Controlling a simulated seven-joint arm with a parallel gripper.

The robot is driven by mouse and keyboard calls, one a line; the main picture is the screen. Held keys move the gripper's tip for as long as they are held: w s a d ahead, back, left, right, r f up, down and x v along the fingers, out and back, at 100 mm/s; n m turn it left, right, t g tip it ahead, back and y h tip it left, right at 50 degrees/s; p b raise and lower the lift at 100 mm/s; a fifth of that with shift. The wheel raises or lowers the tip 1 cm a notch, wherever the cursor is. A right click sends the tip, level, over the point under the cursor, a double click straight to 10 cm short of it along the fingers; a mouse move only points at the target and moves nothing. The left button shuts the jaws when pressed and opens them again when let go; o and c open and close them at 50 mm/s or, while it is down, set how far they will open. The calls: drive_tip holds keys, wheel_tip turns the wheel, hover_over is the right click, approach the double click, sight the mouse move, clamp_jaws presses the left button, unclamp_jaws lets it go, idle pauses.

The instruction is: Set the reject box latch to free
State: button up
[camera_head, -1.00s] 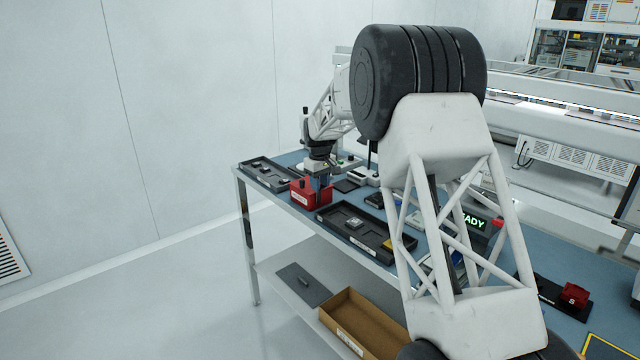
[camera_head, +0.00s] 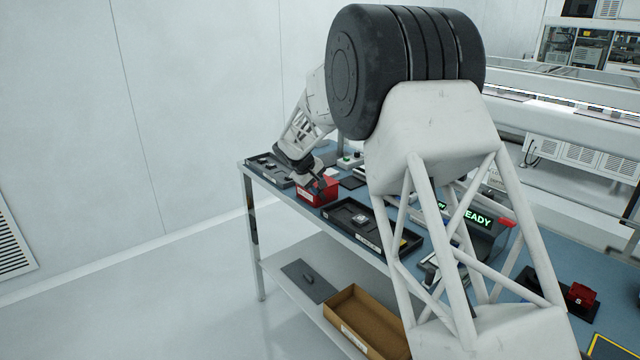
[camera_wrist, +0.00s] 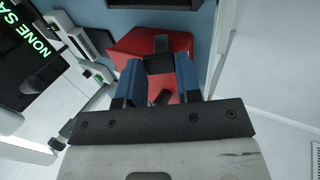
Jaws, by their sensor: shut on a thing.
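The red reject box (camera_head: 328,193) stands on the blue bench near its far left part, and its red top (camera_wrist: 124,50) fills the upper middle of the wrist view. My gripper (camera_wrist: 158,64) has two blue fingers over the box, shut on a small dark part of it, which I take for the latch (camera_wrist: 161,43). The fingers hide much of that part, so its exact setting cannot be told. In the head view my gripper (camera_head: 316,182) is tilted at the box and its fingers are hardly visible.
A black tray (camera_head: 385,238) with a small part lies right of the box, another tray (camera_head: 262,171) to its left. A display (camera_head: 474,219) reads "EADY" behind my arm. A cardboard box (camera_head: 352,335) sits on the lower shelf. The wrist view shows a screen (camera_wrist: 28,45) reading "NONE SA".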

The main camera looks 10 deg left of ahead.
drive_tip(key=shift+s+a+f+t+h, duration=0.45)
drive_tip(key=shift+f+t+h, duration=0.05)
drive_tip(key=shift+t+h, duration=0.2)
drive_tip(key=o, duration=0.9)
drive_tip(key=shift+a+r, duration=0.1)
drive_tip(key=shift+v, duration=3.8)
drive_tip(key=shift+s, duration=0.15)
